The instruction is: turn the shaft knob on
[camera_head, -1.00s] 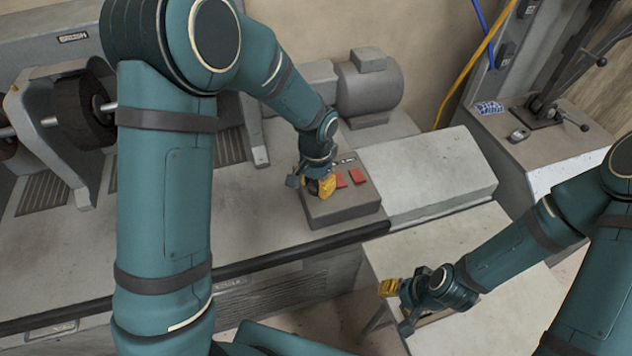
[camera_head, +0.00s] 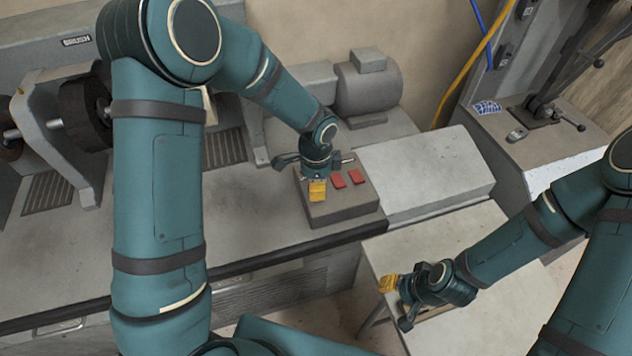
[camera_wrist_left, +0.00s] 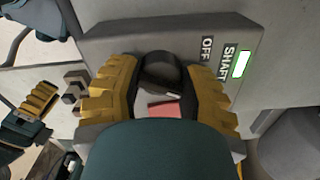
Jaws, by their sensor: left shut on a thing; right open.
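A small lamp (camera_wrist_left: 242,64) beside SHAFT glows white-green. My left gripper (camera_head: 317,190) points down at the box, and its yellow fingers stand on both sides of the knob, shut on it; the gripper hides the knob in the head view. The knob's exact pointer setting is hard to read. My right gripper (camera_head: 394,290) is open and empty over the pale table.
Two red switches (camera_head: 347,179) sit on the box right beside my left gripper. A grey motor (camera_head: 368,82) stands behind, a grey housing (camera_head: 425,175) to the right. Brush wheels (camera_head: 86,108) are at the left. The pale table (camera_head: 500,300) has clear room.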

